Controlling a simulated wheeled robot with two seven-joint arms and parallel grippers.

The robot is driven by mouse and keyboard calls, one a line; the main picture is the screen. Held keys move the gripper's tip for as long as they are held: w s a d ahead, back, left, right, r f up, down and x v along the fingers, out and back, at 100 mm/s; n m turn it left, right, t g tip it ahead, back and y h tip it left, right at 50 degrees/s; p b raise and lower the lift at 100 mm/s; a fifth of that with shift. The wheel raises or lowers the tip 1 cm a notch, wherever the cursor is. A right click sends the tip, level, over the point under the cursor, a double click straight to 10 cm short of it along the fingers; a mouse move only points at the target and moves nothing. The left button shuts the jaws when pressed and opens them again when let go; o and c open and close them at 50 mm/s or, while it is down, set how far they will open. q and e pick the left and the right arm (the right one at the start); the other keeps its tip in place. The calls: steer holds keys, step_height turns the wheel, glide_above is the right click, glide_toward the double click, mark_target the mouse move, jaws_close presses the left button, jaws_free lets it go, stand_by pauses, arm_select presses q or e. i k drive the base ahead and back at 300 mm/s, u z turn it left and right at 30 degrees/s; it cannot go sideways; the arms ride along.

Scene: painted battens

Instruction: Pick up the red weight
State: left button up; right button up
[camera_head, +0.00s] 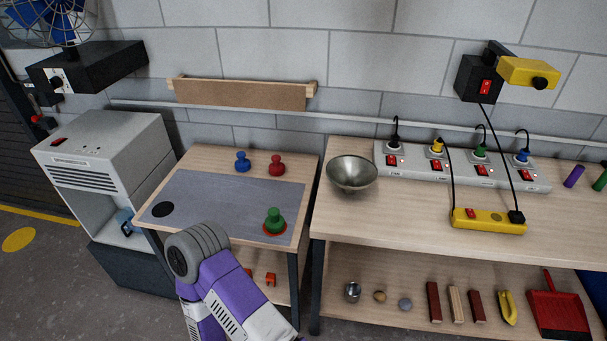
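The red weight (277,166) stands upright near the back edge of the small wooden table (205,158), just behind the grey mat (222,197). A blue weight (242,162) stands close to its left. A green weight (274,220) stands on a red round spot at the mat's front right. A black round spot (162,210) at the mat's left is bare. A purple and white arm link of mine with a grey joint rises in front of the table. Neither of my grippers shows. No gripper is seen at the red weight.
A metal bowl (352,173) and a white power strip (462,166) with several plugs are on the right bench (410,206). A yellow power block (489,220) lies there too. A grey machine (104,150) stands left of the small table. The mat's middle is clear.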

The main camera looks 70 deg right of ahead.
mark_target(276, 168)
steer(key=z, duration=1.15)
